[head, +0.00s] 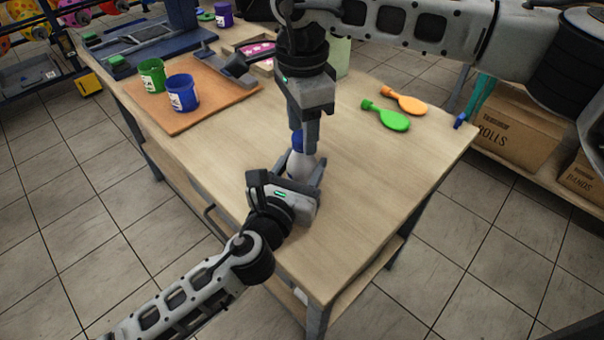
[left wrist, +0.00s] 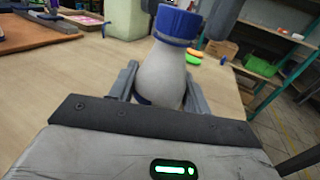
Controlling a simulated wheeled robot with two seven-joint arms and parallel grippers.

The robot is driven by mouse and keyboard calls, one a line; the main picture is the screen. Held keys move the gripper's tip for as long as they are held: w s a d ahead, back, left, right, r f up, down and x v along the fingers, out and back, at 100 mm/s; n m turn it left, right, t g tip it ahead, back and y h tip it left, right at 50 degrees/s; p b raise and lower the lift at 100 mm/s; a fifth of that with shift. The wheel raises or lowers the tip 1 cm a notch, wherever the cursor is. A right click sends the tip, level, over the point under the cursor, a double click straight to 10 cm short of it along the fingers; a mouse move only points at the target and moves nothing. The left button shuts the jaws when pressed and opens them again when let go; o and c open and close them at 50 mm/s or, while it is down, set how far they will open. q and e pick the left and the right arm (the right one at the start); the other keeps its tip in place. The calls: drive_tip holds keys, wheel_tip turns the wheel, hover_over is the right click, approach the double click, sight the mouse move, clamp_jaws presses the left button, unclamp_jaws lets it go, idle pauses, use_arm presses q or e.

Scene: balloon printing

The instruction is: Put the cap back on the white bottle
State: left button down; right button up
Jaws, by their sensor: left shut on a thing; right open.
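The white bottle (head: 300,165) stands near the middle of the table, and it shows closer in the left wrist view (left wrist: 162,75). My left gripper (head: 303,174) is shut on the bottle's body from the front, one finger on each side. The blue cap (left wrist: 176,25) sits on top of the bottle; it also shows partly in the head view (head: 298,141). My right gripper (head: 304,145) points down from above, open, with its fingers on either side of the cap and apart from it. In the head view the fingers hide part of the cap.
A green cup (head: 151,75) and a blue cup (head: 183,92) stand on a brown board (head: 215,108) at the left. The table's front right is clear.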

drive_tip(key=shift+f, duration=0.25)
drive_tip(key=c, duration=1)
drive_tip(key=m, duration=1.4)
drive_tip(key=shift+m, duration=0.4)
drive_tip(key=o, duration=1.1)
